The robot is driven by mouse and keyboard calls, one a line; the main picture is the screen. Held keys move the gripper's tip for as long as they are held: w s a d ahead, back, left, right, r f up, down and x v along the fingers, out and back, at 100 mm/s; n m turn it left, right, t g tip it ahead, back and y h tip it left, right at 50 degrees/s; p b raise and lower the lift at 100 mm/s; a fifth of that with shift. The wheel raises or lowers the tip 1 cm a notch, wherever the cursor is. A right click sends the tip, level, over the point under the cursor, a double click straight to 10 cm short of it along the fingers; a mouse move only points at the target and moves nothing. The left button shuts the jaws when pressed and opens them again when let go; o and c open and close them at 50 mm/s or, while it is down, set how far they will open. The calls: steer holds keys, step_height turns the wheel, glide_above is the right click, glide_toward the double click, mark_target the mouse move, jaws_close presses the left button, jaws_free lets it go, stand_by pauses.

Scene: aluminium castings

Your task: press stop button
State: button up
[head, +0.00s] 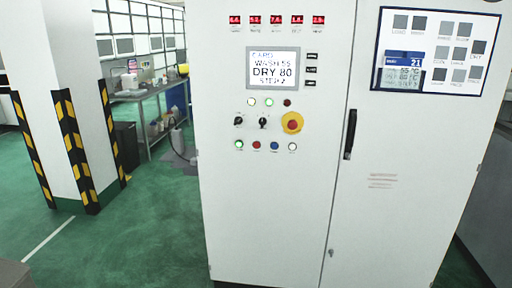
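A light grey control cabinet (270,215) stands upright in front of me. On its left door is a large red mushroom button (292,125) on a round yellow base. Below and left of it is a row of small round buttons: green (239,145), red (256,145), blue (274,146) and white (292,147). Any lettering by the buttons is too small to read, so I cannot tell from labels which is marked stop. My gripper is not in view, and nothing covers the buttons.
Above the buttons are two black rotary switches (263,123), indicator lamps (269,102) and a screen (273,69). A black handle (350,134) projects from the right door. A pillar (85,100) with striped guards stands at left. Green floor (150,235) between is clear.

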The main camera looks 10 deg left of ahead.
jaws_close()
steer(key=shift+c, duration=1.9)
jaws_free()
